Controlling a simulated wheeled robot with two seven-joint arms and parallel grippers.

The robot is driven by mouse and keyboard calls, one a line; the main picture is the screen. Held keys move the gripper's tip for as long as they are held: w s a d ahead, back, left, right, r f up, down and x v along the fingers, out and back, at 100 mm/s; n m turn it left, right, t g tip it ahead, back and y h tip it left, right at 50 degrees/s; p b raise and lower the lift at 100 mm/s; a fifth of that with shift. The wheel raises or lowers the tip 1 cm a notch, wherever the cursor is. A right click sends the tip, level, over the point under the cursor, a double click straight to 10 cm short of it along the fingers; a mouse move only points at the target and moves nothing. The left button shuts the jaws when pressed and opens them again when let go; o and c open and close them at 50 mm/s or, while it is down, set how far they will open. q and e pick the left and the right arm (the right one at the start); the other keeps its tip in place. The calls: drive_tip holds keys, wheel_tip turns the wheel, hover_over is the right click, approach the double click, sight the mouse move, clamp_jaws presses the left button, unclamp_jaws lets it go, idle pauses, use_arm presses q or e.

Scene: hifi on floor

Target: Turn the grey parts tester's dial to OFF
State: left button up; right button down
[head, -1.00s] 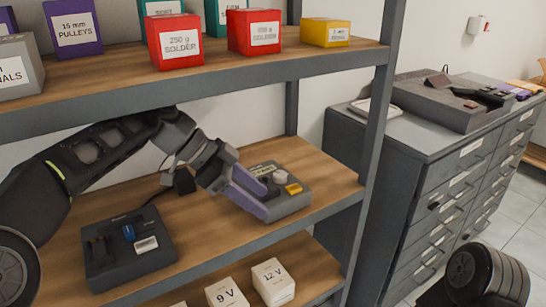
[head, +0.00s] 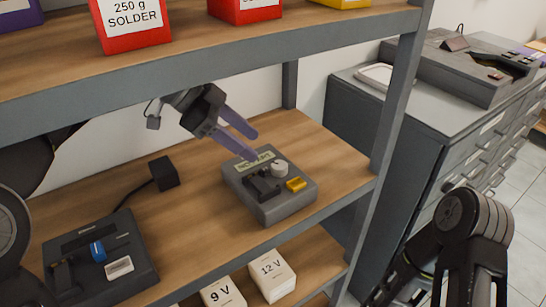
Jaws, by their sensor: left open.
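The grey parts tester (head: 268,207) sits on the middle wooden shelf, near its right end. On its top are a light round dial (head: 279,169), a dark clip-like part (head: 262,186), a yellow block (head: 296,184) and a pale label at the back. The dial's setting is too small to read. My left gripper (head: 254,145) is open, with its two purple fingers above and behind the tester's back edge, pointing toward the dial and holding nothing. My right arm shows at the lower right; its gripper's fingertips cannot be made out.
A dark device (head: 100,262) with a blue switch stands at the shelf's left, cabled to a black block (head: 164,173). The upper shelf with red boxes (head: 134,25) hangs above. White boxes (head: 272,275) stand below. A grey drawer cabinet (head: 420,130) is at right.

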sight(278, 165)
use_arm(q)
drive_tip(key=shift+f, duration=0.1)
drive_tip(key=x, duration=0.7)
drive_tip(key=shift+w+d+f, duration=0.1)
drive_tip(key=shift+d+f, duration=0.15)
drive_tip(key=shift+d, duration=0.05)
drive_tip(key=shift+c, duration=0.5)
clamp_jaws()
